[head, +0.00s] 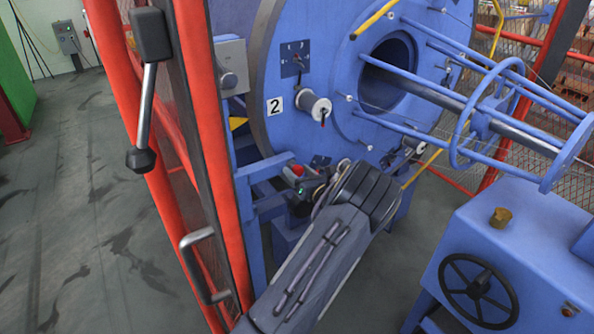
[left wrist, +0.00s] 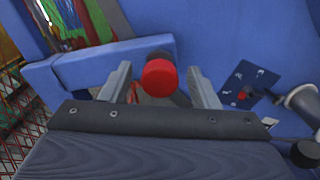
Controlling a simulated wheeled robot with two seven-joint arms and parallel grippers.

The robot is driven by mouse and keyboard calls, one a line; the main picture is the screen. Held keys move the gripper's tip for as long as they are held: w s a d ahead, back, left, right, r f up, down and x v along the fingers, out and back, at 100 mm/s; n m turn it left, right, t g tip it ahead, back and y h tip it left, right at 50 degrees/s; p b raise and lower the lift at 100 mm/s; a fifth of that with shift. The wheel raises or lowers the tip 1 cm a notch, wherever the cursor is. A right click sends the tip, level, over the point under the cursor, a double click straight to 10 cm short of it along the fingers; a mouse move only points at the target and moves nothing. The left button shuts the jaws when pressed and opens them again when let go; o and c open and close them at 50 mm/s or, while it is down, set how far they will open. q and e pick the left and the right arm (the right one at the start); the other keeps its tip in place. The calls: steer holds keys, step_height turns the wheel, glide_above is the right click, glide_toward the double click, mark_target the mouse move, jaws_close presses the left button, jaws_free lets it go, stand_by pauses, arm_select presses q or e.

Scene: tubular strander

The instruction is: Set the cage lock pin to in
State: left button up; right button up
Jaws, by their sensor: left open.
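A red round knob (left wrist: 160,78), which looks like the cage lock pin, shows head-on in the left wrist view. Its dark shaft runs back toward a blue bracket (left wrist: 85,72). In the head view the red knob (head: 296,170) is small, by the blue frame below the large blue disc. My left gripper (left wrist: 160,88) is open, with one pale finger on each side of the knob and a visible gap on both sides. In the head view my left gripper (head: 306,190) is partly hidden by my wrist. Whether the pin is in or out cannot be told.
An orange guard frame (head: 208,130) with a lever and handle stands close left of my arm. A small dark marked plate (left wrist: 243,86) is right of the fingers. A blue housing with a handwheel (head: 479,291) stands at right. Open floor (head: 80,200) lies far left.

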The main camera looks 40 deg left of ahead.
arm_select(q)
steer(key=v, duration=0.6)
steer(key=shift+d, duration=0.15)
stand_by(0.3)
